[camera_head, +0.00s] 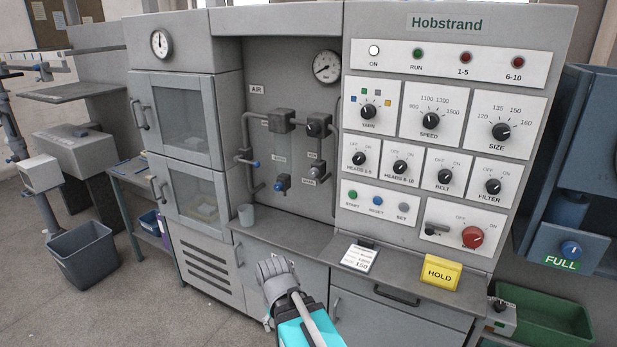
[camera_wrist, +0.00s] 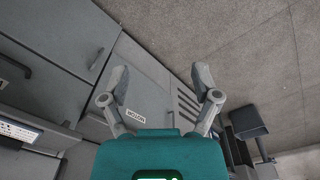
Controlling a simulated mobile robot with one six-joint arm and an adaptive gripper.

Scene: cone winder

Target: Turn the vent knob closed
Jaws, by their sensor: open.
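The recessed air panel (camera_head: 290,75) holds grey pipes, valves and several small knobs. Its black round knob (camera_head: 318,125) is at upper right, a blue-tipped knob (camera_head: 279,186) is lower in the middle, and a blue-ended handle (camera_head: 255,163) is at left. Small labels there are too tiny to read, so I cannot tell which knob is the vent or how it is turned. My gripper (camera_head: 275,268) is below and in front of this panel, apart from every knob. In the wrist view my gripper (camera_wrist: 161,80) has its two fingers spread and empty, facing the lower cabinet and floor.
The control panel (camera_head: 440,130) with dials stands right. A grey bin (camera_head: 84,262) is on the floor at left, a green crate (camera_head: 545,318) at lower right.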

